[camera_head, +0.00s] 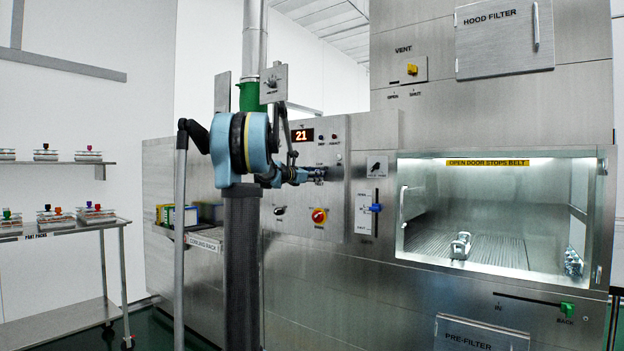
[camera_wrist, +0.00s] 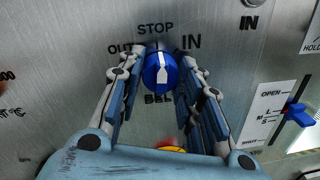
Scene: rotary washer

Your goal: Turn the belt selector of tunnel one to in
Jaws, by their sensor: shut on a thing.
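The belt selector (camera_wrist: 160,72) is a round blue knob with a white pointer on the steel panel in the wrist view. Its pointer stands about upright, towards STOP. The label OUT is at its upper left, IN at its upper right, and the partly covered belt label is below it. My gripper (camera_wrist: 161,55) has one finger on each side of the knob and is shut on it. In the head view my gripper (camera_head: 318,174) is at the control panel (camera_head: 336,136), below the red display, and hides the knob.
A red and yellow switch (camera_head: 319,215) sits below my gripper, with a dark knob (camera_head: 279,210) to its left. A blue-handled slide lever (camera_head: 375,207) is to the right. Further right is the lit tunnel opening, with a green-handled slide (camera_head: 567,309) below it.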

